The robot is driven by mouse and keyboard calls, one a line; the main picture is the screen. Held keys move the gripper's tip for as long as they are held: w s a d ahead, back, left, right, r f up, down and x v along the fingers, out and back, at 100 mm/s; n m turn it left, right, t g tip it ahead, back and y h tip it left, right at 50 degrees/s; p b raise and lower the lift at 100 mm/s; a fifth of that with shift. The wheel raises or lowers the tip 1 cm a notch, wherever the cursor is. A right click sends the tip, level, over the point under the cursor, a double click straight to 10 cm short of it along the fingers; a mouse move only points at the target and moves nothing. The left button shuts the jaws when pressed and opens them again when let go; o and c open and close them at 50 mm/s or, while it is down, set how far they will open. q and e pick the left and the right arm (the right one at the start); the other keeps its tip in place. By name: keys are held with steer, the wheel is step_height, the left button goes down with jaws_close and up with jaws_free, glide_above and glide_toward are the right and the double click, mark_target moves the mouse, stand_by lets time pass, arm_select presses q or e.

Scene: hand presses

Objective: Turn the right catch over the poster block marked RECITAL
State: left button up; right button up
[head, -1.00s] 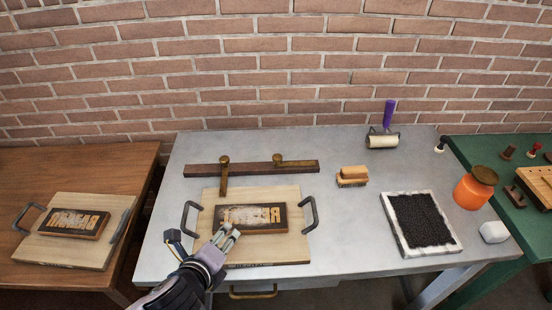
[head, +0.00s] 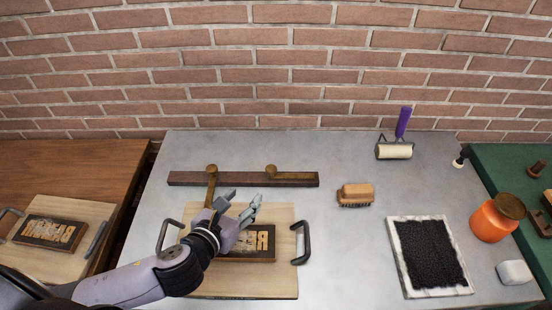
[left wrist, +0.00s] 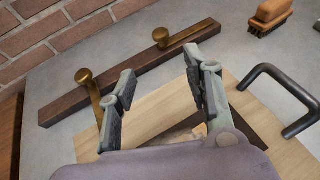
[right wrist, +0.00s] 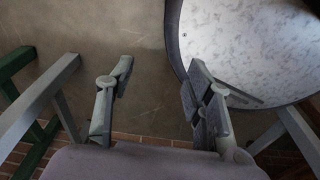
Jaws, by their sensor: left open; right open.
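The poster block (head: 262,240) with mirrored raised letters lies on a pale wooden board (head: 268,284); my left arm hides its left part. A dark bar (head: 190,179) behind the board carries two brass catches. The left catch (head: 211,188) points forward toward the block. The right catch (head: 292,175) lies along the bar, pointing right, with its knob at its left end; it also shows in the left wrist view (left wrist: 196,38). My left gripper (head: 240,202) is open and empty above the block's back edge, short of the right catch. My right gripper (right wrist: 158,82) is open and empty.
The board has dark handles, one at its right (head: 303,243). A brush (head: 355,194), a roller (head: 395,151), an ink slab (head: 397,268) and an orange jar (head: 492,220) stand to the right. Another block (head: 50,234) lies on the brown table. Grey tabletop between bar and brush is clear.

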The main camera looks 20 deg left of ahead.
arm_select(q)
glide_toward(271, 170)
steer(key=p+x, duration=0.1)
steer(key=x, duration=0.7)
steer(key=shift+w+a, duration=0.1)
steer(key=shift+w+f, duration=0.15)
steer(key=shift+w, duration=0.15)
steer(key=shift+w+f, duration=0.15)
steer(key=shift+w, duration=0.05)
steer(key=shift+c, duration=0.5)
arm_select(e)
steer(key=shift+s+a+r, duration=0.1)
steer(key=shift+s+r, duration=0.3)
steer(key=shift+s, duration=0.25)
steer(key=shift+s+a+r, duration=0.1)
steer(key=shift+s+r, duration=0.25)
steer(key=shift+s, duration=0.25)
arm_select(q)
jaws_close()
arm_select(e)
steer(key=shift+w+d, duration=0.1)
steer(key=shift+d, duration=0.05)
